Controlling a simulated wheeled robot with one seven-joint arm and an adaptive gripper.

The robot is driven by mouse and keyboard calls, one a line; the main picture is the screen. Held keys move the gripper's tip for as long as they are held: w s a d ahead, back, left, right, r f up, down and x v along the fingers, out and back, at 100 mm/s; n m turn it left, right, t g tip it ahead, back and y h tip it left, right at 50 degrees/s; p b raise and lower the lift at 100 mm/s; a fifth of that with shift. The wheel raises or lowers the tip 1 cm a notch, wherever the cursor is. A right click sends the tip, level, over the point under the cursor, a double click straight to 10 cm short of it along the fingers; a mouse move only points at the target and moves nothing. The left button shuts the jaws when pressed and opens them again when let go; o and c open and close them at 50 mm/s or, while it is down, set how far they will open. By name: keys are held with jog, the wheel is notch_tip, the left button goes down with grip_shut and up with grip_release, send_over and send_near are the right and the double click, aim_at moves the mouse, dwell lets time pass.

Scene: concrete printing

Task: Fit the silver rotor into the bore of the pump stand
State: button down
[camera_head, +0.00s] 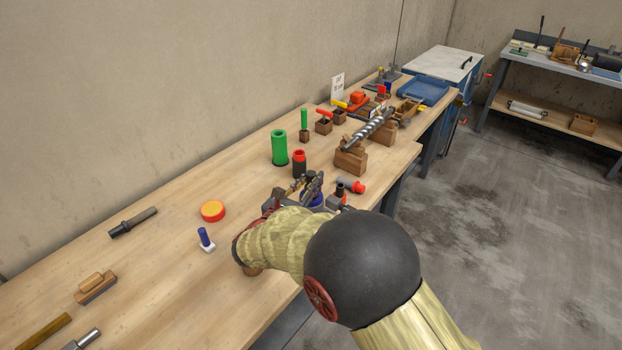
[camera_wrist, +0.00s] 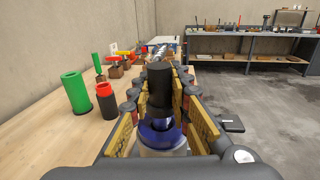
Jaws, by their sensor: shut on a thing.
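A silver spiral rod (camera_head: 370,130), which looks like the silver rotor, lies across wooden blocks (camera_head: 351,160) farther along the bench. It also shows small beyond the gripper in the wrist view (camera_wrist: 158,52). My gripper (camera_head: 313,186) is low over the bench, partly hidden by my arm. In the wrist view its yellow-padded fingers (camera_wrist: 160,78) are shut on a dark cylindrical piece (camera_wrist: 159,88). A blue collar (camera_wrist: 160,134) with pale metal below sits at its near end; I cannot tell whether they are one piece. I cannot tell which thing is the pump stand.
A green tube (camera_head: 279,147) and a black cylinder with a red top (camera_head: 299,162) stand left of the gripper. A red and black piece (camera_head: 352,185) lies to its right. A round orange-topped piece (camera_head: 212,211) and a blue-handled piece (camera_head: 205,239) are nearer.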

jog(key=shift+m+g+h+p, duration=0.4)
jog(key=shift+m+g+h, duration=1.15)
jog(key=shift+h, duration=0.45)
jog(key=shift+f, duration=0.1)
jog(key=shift+f+m+g+h+p, duration=0.1)
jog(key=shift+m+g+h+p, duration=0.3)
jog(key=shift+m+g+h, duration=1.1)
jog(key=shift+m+g+h+p, duration=0.35)
jog(key=shift+m+g+h, duration=0.25)
jog(key=shift+m+g, duration=0.95)
jog(key=shift+n+g, duration=0.4)
jog(key=c, duration=1.6)
grip_release()
jog(key=shift+c, duration=0.2)
jog(key=shift+o, duration=0.3)
